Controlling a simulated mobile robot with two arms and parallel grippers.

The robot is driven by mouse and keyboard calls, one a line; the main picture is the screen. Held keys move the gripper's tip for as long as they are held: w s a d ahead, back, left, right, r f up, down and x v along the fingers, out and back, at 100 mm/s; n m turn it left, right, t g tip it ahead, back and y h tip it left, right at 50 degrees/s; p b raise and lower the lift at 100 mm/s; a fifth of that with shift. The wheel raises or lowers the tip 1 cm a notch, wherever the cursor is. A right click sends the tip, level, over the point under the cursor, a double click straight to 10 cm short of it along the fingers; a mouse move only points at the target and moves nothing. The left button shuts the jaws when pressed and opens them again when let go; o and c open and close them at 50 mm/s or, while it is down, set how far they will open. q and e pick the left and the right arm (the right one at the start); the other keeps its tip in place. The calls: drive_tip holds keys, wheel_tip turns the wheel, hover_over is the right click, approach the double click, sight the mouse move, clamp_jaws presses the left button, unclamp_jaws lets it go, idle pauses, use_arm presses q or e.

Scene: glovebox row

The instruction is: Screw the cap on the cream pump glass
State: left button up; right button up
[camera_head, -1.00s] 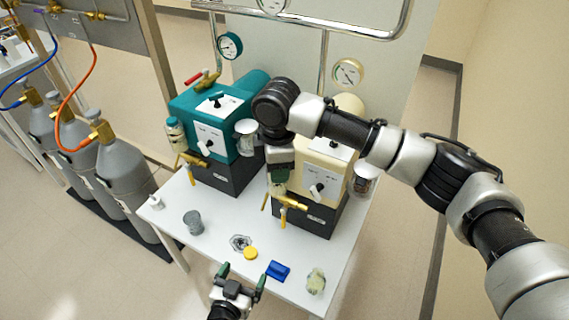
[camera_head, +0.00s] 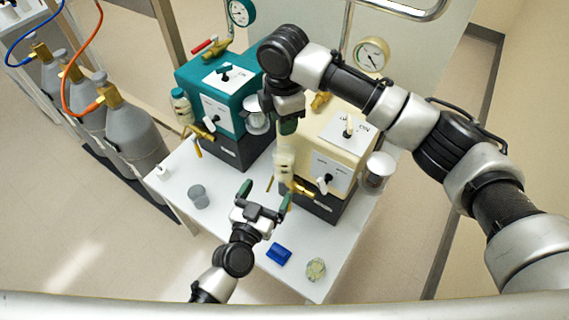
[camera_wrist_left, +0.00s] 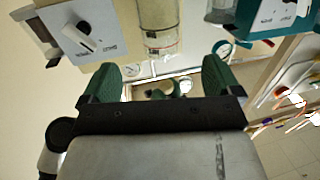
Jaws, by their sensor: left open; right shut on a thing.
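The cream pump (camera_head: 345,138) stands at the right of the white table. My right gripper (camera_head: 288,127) points down by its left front, shut on what looks like its pale glass (camera_head: 285,168); the exact grip is unclear. A clear, banded cylinder (camera_wrist_left: 158,22), probably this glass, shows in the left wrist view beyond my fingers. My left gripper (camera_head: 266,194) is open over the table, below and left of the glass. Its fingers (camera_wrist_left: 160,85) hold nothing visible. The yellow disc, perhaps the cap, is hidden now, probably under my left gripper.
The teal pump (camera_head: 215,90) stands left of the cream one. A grey cup (camera_head: 198,196), a blue block (camera_head: 278,254) and a pale green lump (camera_head: 315,269) are on the table (camera_head: 225,228). Brass valves (camera_head: 300,188) jut out near my right gripper.

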sight(280, 169)
use_arm(q)
drive_tip(key=x, duration=1.1)
drive_tip(key=shift+r, duration=0.1)
drive_tip(key=shift+c, duration=0.3)
drive_tip(key=c, duration=1.3)
use_arm(e)
drive_tip(key=shift+f, duration=2.45)
use_arm(q)
drive_tip(key=shift+s, duration=0.1)
use_arm(e)
drive_tip(key=shift+f, duration=0.1)
drive_tip(key=shift+f, duration=0.8)
drive_tip(key=shift+f, duration=0.6)
use_arm(q)
clamp_jaws()
use_arm(e)
drive_tip(key=o, duration=0.9)
